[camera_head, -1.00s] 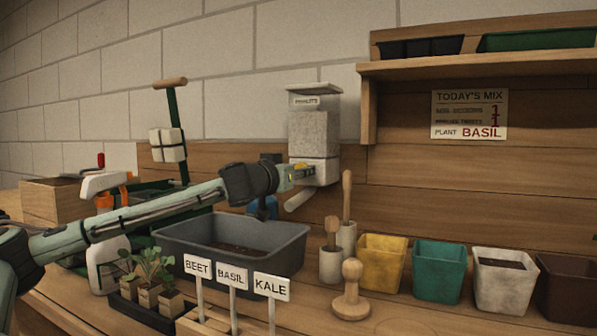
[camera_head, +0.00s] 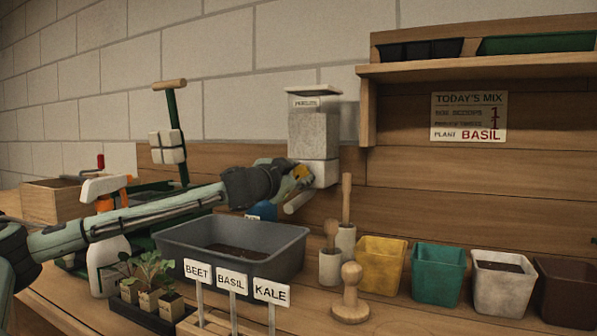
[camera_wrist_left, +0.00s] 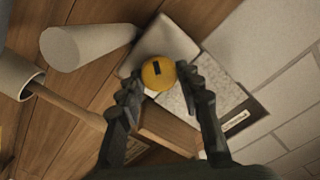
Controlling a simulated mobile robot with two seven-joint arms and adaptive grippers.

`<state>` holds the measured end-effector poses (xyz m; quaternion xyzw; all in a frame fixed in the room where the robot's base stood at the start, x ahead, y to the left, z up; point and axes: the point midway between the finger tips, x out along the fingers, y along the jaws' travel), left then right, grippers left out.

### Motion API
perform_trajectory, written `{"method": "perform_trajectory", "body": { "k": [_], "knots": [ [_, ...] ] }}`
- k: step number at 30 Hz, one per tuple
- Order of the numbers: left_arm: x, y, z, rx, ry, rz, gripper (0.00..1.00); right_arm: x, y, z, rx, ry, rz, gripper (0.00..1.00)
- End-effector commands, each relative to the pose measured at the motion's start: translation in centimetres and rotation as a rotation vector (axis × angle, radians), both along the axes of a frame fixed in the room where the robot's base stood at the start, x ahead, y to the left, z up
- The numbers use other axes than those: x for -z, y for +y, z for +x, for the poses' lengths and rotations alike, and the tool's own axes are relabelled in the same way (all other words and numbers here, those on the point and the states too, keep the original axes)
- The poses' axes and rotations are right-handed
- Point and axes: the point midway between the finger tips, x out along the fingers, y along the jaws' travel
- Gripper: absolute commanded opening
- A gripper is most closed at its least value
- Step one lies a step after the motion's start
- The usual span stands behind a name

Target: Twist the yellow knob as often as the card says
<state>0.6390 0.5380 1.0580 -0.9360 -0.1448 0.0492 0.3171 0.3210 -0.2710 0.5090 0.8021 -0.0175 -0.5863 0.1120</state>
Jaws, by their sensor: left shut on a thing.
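The yellow knob (camera_wrist_left: 158,73) sits on the front of the perlite dispenser (camera_head: 314,134), a speckled box with a white base on the back wall. In the left wrist view the knob lies between the fingertips of my left gripper (camera_wrist_left: 160,85), with a dark mark on its face. In the head view my left gripper (camera_head: 296,174) is at the dispenser's base and shut on the knob (camera_head: 303,172), partly hiding it. The card (camera_head: 468,117) on the back wall reads "TODAY'S MIX", with a red 1 on each of two lines and "PLANT BASIL". My right gripper is not in view.
A grey tub (camera_head: 233,259) with dark soil stands below my left arm. Wooden tools in pale cups (camera_head: 330,268) and several coloured pots stand to the right; seedlings and labels stand in front.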

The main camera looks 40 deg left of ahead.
Motion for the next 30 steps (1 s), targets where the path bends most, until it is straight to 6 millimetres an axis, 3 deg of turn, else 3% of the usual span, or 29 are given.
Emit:
{"method": "perform_trajectory", "body": {
  "k": [18, 30],
  "knots": [
    [-0.2, -0.1, 0.0, -0.001, 0.173, 0.553, 0.06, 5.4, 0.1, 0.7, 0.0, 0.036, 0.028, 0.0],
    [0.0, -0.1, 0.0, -0.002, 0.251, 0.8, 0.06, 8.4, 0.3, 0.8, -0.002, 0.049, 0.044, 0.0]
  ]
}}
